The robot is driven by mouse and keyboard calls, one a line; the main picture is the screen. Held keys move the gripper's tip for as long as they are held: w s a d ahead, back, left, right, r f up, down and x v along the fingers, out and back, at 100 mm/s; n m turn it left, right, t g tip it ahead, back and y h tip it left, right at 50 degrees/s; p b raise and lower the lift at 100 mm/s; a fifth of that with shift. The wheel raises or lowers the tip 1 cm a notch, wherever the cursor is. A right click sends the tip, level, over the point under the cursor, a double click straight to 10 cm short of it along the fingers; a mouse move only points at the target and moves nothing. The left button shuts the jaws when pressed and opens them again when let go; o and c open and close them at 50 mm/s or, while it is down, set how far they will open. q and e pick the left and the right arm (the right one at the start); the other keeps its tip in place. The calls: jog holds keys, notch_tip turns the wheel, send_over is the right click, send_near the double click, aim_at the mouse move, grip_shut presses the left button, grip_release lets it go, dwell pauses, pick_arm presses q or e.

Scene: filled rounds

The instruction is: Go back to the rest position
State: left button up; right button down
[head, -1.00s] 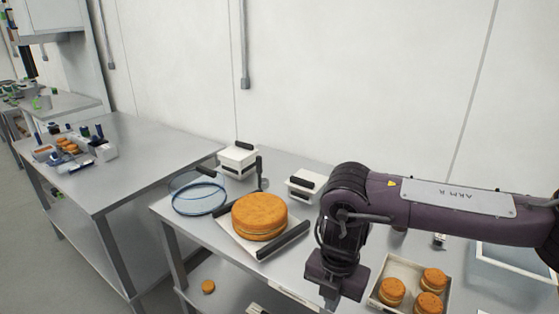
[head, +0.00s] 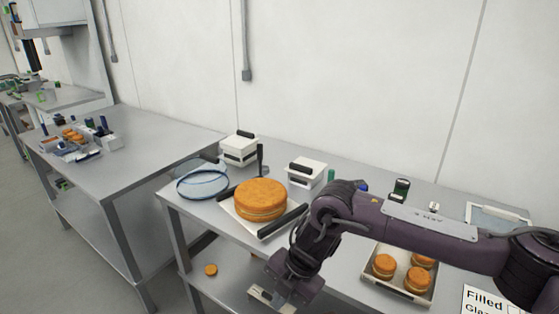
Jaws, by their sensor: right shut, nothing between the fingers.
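My right arm comes in from the right edge in the head view, and my right gripper (head: 296,290) hangs low at the front edge of the near table (head: 345,262). It is shut and empty. It sits in front of and below the large round cake and hides part of the table edge and the lower shelf. My left gripper is out of view.
A large round cake (head: 261,199) lies on a tray with black handles. A tray with small filled rounds (head: 384,264) stands right of my gripper. A sign (head: 485,299) shows at lower right.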

jog(key=w+a+f+m+t+y, duration=0.2)
jog(key=w+a+f+m+y, duration=0.45)
jog(key=a+f, duration=0.25)
jog(key=s+d+f+m+t+h, duration=0.15)
jog(key=d+f+m, duration=0.35)
jog(key=f, duration=0.5)
jog(key=s+d+f+m+t+h, duration=0.1)
jog(key=d+f+m+t, duration=0.2)
jog(key=d+f+m, duration=0.5)
jog(key=s+d+f+m+g+h, duration=0.1)
jog(key=s+d+f+m+h, duration=0.1)
jog(key=s+d+f, duration=0.5)
jog(key=s+d+f+m+g+h, duration=0.1)
jog(key=s+d+f+h, duration=0.1)
jog(key=s+f, duration=0.8)
jog(key=s+d+f+m+g+h, duration=0.1)
jog(key=s+d+f+m+h, duration=0.1)
jog(key=s+d+f, duration=0.6)
jog(key=s+d+f+m+g+h, duration=0.2)
jog(key=s, duration=1.5)
jog(key=shift+s, duration=0.35)
